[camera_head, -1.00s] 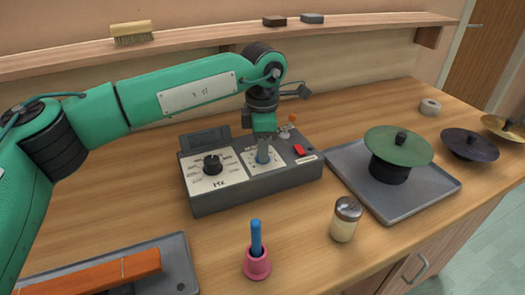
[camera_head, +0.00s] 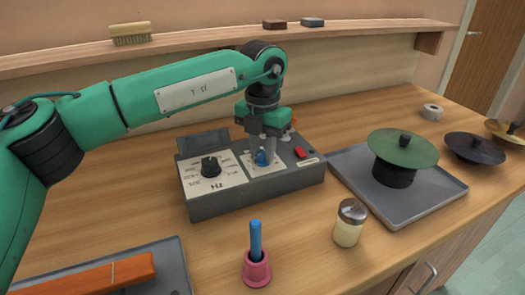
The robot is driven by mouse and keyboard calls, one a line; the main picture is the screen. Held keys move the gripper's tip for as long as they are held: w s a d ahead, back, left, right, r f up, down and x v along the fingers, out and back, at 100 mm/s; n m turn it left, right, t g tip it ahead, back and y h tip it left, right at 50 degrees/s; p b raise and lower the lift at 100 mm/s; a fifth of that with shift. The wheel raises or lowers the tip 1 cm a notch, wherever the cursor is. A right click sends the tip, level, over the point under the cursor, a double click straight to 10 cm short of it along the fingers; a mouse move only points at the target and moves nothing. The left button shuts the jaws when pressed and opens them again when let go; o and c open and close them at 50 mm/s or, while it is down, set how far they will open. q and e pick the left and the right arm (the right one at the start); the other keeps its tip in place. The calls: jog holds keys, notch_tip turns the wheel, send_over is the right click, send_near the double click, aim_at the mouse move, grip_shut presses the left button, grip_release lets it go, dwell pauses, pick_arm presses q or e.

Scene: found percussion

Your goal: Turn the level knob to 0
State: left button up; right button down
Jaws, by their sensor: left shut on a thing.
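A grey control box (camera_head: 245,196) stands on the workbench. Its left panel has a black knob (camera_head: 210,166) on a dial marked Hz. Its right panel has a blue knob (camera_head: 262,158) on a second dial whose markings are too small to read. My left gripper (camera_head: 263,152) points down from above and is shut on the blue knob, its fingers on either side of it. The gripper hides part of the right panel and what lies behind it. A red switch (camera_head: 300,152) sits right of the blue knob. My right gripper is not in view.
A pink holder (camera_head: 257,270) with a blue stick and a glass jar (camera_head: 348,227) stand in front. A tray (camera_head: 430,198) with a green disc (camera_head: 403,147) is at right. An orange bar (camera_head: 95,280) lies at front left.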

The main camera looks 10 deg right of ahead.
aim_at(263, 153)
pick_arm(q)
jog(key=shift+r+n, duration=0.1)
jog(key=shift+n, duration=1.1)
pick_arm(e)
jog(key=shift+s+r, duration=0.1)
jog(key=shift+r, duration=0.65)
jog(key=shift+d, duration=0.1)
pick_arm(q)
jog(key=o, duration=1)
notch_tip(263, 153, up, 14)
jog(key=shift+f, duration=0.15)
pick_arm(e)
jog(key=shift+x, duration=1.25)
